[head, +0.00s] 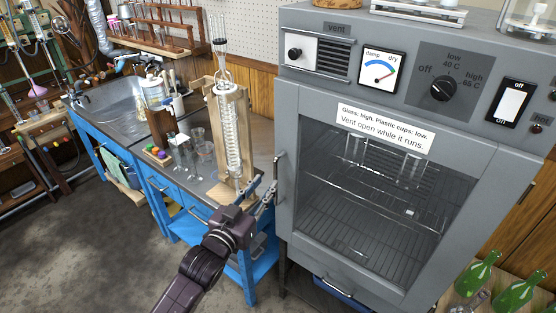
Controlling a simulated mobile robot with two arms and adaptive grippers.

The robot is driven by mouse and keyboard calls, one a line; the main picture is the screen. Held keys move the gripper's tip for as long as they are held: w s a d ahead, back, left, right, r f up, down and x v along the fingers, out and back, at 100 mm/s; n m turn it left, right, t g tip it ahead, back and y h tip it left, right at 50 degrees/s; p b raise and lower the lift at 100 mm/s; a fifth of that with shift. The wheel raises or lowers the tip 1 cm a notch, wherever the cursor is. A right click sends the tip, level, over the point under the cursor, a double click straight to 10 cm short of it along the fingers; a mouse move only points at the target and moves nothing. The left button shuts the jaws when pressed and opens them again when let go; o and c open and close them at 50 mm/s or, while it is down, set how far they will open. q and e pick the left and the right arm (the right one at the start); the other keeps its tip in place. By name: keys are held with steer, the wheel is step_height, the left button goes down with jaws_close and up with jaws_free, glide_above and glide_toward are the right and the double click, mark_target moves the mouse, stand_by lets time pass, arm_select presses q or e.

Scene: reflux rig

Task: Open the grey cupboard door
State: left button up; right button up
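The grey cupboard (450,130) fills the right half of the head view. Its grey door (318,262) is shut, with a large window onto wire shelves and a few glass vessels. The door handle (280,176) is an upright grey bar on the door's left edge. My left gripper (262,186) is open, with its two fingers apart, just left of the handle near its lower part. I cannot tell whether a finger touches the handle. My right gripper is out of view.
A blue bench with a grey top (196,184) stands to the left, close behind my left gripper. A wooden stand with a glass condenser (232,130) is on its near end. Green bottles (478,277) stand at the lower right. The floor at the lower left is clear.

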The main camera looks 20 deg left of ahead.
mark_target(274, 170)
arm_select(q)
steer(key=w, duration=0.2)
steer(key=w+r, duration=0.1)
steer(key=shift+w+d+r+p, duration=0.1)
steer(key=shift+d+p, duration=0.2)
steer(key=w, duration=0.2)
steer(key=shift+w+d+f, duration=0.2)
steer(key=shift+w, duration=0.1)
steer(key=shift+w+d, duration=0.1)
steer(key=shift+w, duration=0.6)
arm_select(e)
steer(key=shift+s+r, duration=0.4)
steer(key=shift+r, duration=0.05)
arm_select(q)
jaws_close()
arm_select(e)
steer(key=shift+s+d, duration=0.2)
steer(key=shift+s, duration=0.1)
